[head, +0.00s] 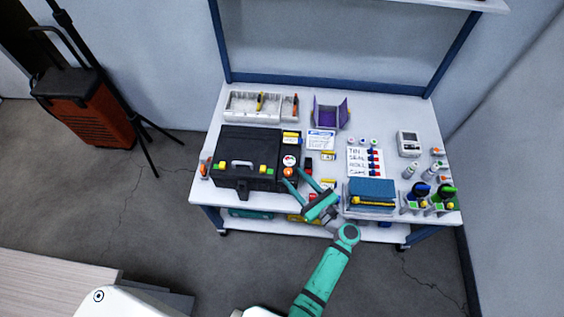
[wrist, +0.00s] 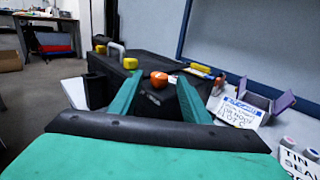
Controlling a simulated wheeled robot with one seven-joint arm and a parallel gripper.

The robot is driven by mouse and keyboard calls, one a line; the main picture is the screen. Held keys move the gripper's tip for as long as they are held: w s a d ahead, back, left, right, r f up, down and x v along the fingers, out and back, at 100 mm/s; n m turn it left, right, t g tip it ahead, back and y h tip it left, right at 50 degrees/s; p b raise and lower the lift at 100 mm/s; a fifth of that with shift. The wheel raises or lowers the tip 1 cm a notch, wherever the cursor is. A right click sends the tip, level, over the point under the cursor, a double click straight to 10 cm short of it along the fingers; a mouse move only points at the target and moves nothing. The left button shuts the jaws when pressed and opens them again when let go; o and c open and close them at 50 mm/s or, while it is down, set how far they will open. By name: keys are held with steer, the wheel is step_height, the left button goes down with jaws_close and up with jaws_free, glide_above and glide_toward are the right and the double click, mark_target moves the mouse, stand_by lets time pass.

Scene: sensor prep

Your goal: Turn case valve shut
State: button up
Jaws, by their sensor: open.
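The black case (head: 243,158) lies closed at the left front of the bench, with a grey handle and yellow-green latches. An orange knob (head: 288,172), apparently the case valve, sits at its right end beside a round red-and-white sticker. In the wrist view the orange knob (wrist: 159,79) shows between the fingertips, beyond them. My gripper (head: 293,175) is open, its two teal fingers pointing at the knob from the front right. In the wrist view my gripper (wrist: 160,88) holds nothing. I cannot tell whether a finger touches the knob or how far the valve is turned.
A blue box (head: 372,189) stands right of my gripper, with bottles and coloured-top items at the bench's right end. Behind are a white tray (head: 252,106), a purple holder (head: 328,114) and a lettered card (head: 360,161). Small red and yellow pieces lie beside the case.

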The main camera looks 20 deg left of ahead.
mark_target(281, 167)
steer(key=x, duration=0.8)
steer(key=shift+w+a, duration=0.15)
steer(key=shift+a, duration=0.05)
steer(key=c, duration=1)
